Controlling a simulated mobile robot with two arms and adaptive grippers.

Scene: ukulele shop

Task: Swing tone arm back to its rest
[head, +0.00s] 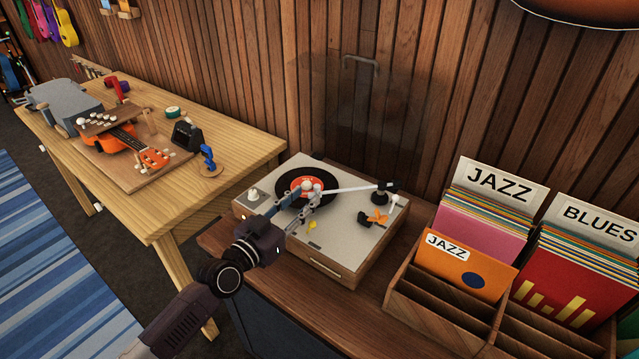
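The record player (345,236) stands on the brown cabinet with a black record (285,187) on its platter. The white tone arm (350,188) runs from its dark pivot (386,188) at the back right toward the record. Its head end is over or near the record's right part, partly hidden by my fingers. My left gripper (312,196) reaches in from the front left. Its two fingers look apart, with the tips around or beside the head end; contact cannot be told. The tone arm's rest cannot be made out clearly. My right gripper is not in view.
A clear raised lid (365,110) stands behind the deck. An orange item (377,217) and a yellow item (312,225) lie on the deck. A wooden record crate (440,308) stands to the right. A workbench (170,216) with an orange ukulele (122,137) is left.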

